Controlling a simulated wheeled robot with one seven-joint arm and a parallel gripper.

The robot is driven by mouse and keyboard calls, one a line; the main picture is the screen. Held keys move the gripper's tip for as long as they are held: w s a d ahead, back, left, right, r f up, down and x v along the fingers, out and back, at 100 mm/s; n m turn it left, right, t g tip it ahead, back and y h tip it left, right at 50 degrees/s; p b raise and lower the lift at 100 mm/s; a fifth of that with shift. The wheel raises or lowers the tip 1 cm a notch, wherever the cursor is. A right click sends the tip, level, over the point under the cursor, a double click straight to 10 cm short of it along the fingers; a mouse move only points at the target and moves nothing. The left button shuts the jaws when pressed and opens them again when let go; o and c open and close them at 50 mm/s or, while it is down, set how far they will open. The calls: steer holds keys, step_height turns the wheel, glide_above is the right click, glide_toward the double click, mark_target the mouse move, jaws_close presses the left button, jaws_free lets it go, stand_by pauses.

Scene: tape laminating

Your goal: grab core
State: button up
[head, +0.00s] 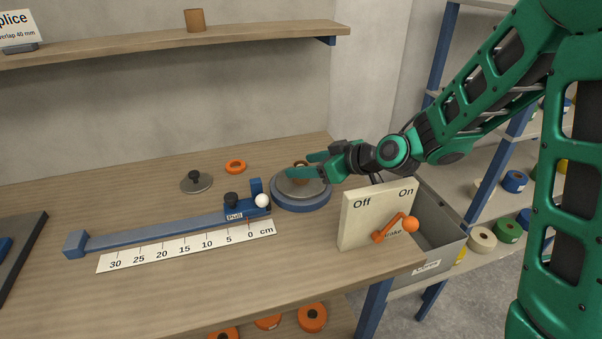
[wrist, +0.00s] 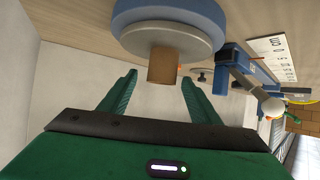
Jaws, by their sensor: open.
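A brown cardboard core (head: 299,179) stands on the grey disc of a round blue base (head: 300,203), partly hidden behind my gripper. In the wrist view the core (wrist: 163,67) shows upright on the disc (wrist: 165,43), its end between the lines of my two fingers. My gripper (head: 299,164) is open, its green fingers pointing left over the disc. The fingertips (wrist: 159,77) lie on either side of the core in the wrist view; no contact is visible. A similar brown core (head: 194,20) stands on the wall shelf.
An orange lever on the Off/On panel (head: 360,215) stands right of the base, before a grey bin (head: 440,232). A blue rail (head: 155,235) with a slider and a centimetre ruler (head: 185,246) runs left. A grey knobbed disc (head: 196,183) and orange ring (head: 235,166) lie behind.

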steer(key=x, duration=0.6)
steer(key=c, duration=1.1)
